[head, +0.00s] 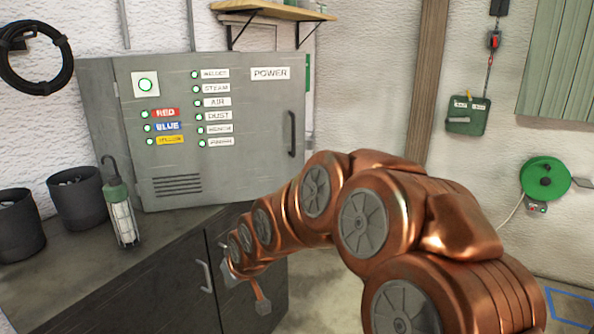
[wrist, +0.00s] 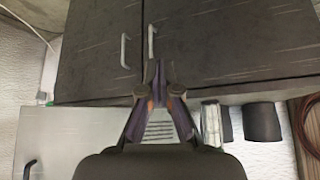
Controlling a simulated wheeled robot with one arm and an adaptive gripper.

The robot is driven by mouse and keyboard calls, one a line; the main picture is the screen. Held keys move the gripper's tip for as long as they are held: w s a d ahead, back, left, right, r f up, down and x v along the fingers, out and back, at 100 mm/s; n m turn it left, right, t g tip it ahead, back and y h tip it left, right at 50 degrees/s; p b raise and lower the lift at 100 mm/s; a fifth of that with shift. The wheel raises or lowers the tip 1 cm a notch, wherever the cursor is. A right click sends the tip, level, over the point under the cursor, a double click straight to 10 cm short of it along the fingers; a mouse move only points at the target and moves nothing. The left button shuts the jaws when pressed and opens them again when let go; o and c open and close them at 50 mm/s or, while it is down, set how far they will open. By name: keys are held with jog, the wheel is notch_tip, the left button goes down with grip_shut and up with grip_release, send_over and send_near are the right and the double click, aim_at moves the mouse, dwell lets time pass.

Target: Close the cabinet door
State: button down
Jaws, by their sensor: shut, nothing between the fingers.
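The dark lower cabinet (head: 165,289) has two doors under the counter. Its left door's pale bar handle (head: 203,275) shows in the head view. The right door (head: 262,268) is partly hidden by my arm. In the wrist view, which is upside down, the two doors (wrist: 235,40) (wrist: 97,60) meet at a seam, with a handle on each side. I cannot tell if either door is ajar. My gripper (wrist: 155,70) is shut and empty, with its fingertips over the doors near the handles. In the head view my gripper (head: 247,288) is low in front of the right door.
A grey power cabinet (head: 235,175) with labels and a dark handle stands on the counter (head: 60,255); its door looks shut. A work lamp (head: 122,215) and two dark bins (head: 78,200) (head: 18,228) stand left. Open floor lies right of the lower cabinet.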

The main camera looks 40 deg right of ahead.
jog(key=w+d+r+m+t+h, duration=0.1)
jog(key=w+d+r+t, duration=0.15)
jog(key=w+d, duration=0.5)
jog(key=m+t+h, duration=0.4)
jog(key=t+h, duration=0.2)
jog(key=h, duration=0.1)
send_near(296, 167)
jog(key=shift+p+x, duration=3.5)
jog(key=shift+p, duration=0.05)
jog(key=shift+w, duration=0.15)
